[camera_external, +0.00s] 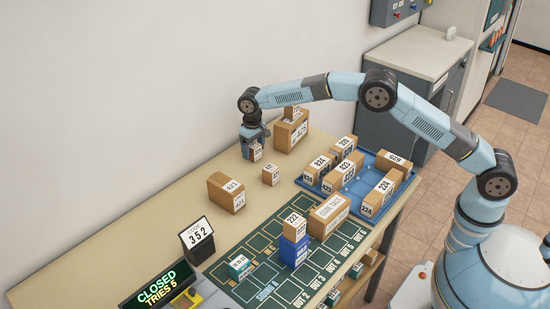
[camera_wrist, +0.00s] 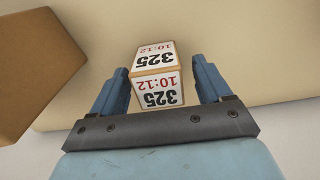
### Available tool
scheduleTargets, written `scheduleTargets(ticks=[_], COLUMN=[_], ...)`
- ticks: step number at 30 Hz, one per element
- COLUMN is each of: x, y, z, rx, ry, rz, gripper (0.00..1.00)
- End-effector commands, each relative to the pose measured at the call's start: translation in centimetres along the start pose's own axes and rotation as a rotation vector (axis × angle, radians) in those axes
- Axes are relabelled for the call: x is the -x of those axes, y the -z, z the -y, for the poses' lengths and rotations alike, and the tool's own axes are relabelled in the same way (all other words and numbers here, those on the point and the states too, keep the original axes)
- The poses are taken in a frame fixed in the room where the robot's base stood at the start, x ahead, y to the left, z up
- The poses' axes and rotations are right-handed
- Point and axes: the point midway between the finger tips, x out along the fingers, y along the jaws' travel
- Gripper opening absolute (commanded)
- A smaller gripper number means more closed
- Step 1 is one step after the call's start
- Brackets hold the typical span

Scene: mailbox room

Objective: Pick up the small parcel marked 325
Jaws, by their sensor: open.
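The small parcel marked 325 (camera_wrist: 156,88) is a white-labelled box with black 325 and red 10:12 on two faces. In the wrist view it sits between the two blue fingers of my gripper (camera_wrist: 158,85), with a gap visible at each side. In the external view my gripper (camera_external: 252,140) points down at the far back of the table, and the small parcel (camera_external: 255,153) shows just below it. My gripper is open around the parcel. Whether the parcel touches the table is hard to tell.
A large brown parcel (camera_external: 287,136) with a small box on top stands right of my gripper; a brown box (camera_wrist: 30,65) fills the wrist view's left. A small parcel (camera_external: 270,175) and parcel 423 (camera_external: 226,190) stand nearer. A blue tray (camera_external: 317,191) holds several parcels. Bare wall lies behind.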

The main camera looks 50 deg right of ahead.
Motion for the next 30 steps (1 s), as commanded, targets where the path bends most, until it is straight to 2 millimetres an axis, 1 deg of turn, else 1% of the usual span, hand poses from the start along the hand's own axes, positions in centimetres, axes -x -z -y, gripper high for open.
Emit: scheduleTargets(ticks=[1, 4, 11, 27, 30], x=[-0.8, -1.6, -1.9, -1.9, -1.8], y=[0.0, 0.0, 0.0, 0.0, 0.0], z=[0.0, 0.0, 0.0, 0.0, 0.0], rx=[0.000, 0.000, 0.000, 0.000, 0.000], ry=[-0.001, 0.000, 0.000, 0.000, 0.000], rz=[0.001, 0.001, 0.000, 0.000, 0.000], gripper=[0.78, 0.78, 0.78, 0.27, 0.19])
